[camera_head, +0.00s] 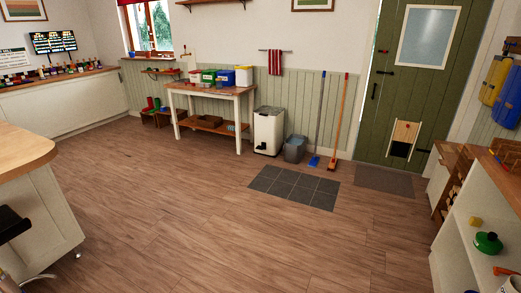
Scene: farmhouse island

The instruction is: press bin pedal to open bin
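A white bin (268,134) stands upright on the floor against the far wall, right of the wooden table. Its top looks dark and level, and the lid appears shut. A small dark part low on its front, which looks like the pedal (261,148), shows near the floor. The bin is across the room, with open floor in front of it.
A grey bucket (295,149), a blue broom (316,160) and an orange-handled broom (334,158) stand right of the bin. Dark floor tiles (295,187) lie before them. A kitchen island (40,210) is at left, a shelf unit (460,235) at right. The middle floor is clear.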

